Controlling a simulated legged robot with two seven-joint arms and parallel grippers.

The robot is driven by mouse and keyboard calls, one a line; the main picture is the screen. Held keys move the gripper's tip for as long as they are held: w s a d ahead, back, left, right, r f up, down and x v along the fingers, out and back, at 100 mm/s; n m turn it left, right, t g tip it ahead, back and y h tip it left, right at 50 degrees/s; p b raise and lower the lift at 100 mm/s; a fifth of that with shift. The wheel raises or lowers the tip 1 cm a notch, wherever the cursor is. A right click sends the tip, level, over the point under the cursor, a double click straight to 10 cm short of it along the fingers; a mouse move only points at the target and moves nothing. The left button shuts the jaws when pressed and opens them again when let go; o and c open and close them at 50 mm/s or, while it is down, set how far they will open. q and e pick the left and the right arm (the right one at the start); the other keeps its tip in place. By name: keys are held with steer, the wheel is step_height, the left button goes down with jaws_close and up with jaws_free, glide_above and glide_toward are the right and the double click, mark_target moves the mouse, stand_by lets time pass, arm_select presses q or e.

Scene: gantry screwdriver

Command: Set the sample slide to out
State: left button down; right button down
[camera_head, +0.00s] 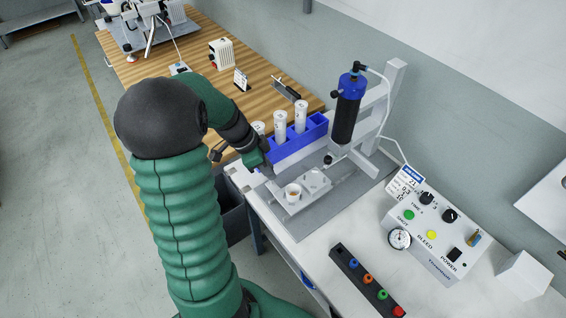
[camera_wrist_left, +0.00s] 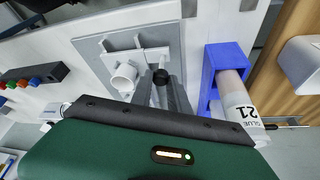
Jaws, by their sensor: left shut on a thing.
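The sample slide (camera_head: 312,181) is a light grey plate on a grey base below the dispenser. A small white cup (camera_head: 293,193) stands on its near end. In the left wrist view the slide (camera_wrist_left: 155,58) and the cup (camera_wrist_left: 125,77) lie just beyond my fingers. My left gripper (camera_head: 267,171) reaches in from the left, beside the slide's left side. In the left wrist view my left gripper (camera_wrist_left: 161,88) is shut on a black knob (camera_wrist_left: 161,76) at the slide's near edge. In the head view the arm's end hides most of this grip. My right gripper is not in view.
A blue rack (camera_head: 291,143) with white tubes stands close behind my left gripper. A blue-capped black dispenser (camera_head: 347,108) hangs over the slide on a grey stand. A control box (camera_head: 433,233) and a dark strip (camera_head: 366,281) with coloured caps sit to the right.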

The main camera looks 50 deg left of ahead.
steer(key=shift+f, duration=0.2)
arm_select(q)
steer(key=shift+s+a, duration=0.25)
steer(key=shift+s, duration=0.65)
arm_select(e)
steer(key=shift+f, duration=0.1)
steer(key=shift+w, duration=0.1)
arm_select(q)
steer(key=c, duration=1.6)
jaws_free()
steer(key=shift+s, duration=0.1)
steer(key=o, duration=0.3)
steer(key=shift+s, duration=0.1)
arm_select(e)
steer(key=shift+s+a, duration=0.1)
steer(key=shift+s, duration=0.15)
arm_select(q)
steer(key=shift+o, duration=0.2)
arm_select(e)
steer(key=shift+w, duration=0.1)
arm_select(q)
steer(key=p+v, duration=0.2)
steer(key=v, duration=1.4)
steer(key=shift+a+r+p, duration=0.2)
steer(key=shift+r+p, duration=0.1)
steer(key=shift+r, duration=0.05)
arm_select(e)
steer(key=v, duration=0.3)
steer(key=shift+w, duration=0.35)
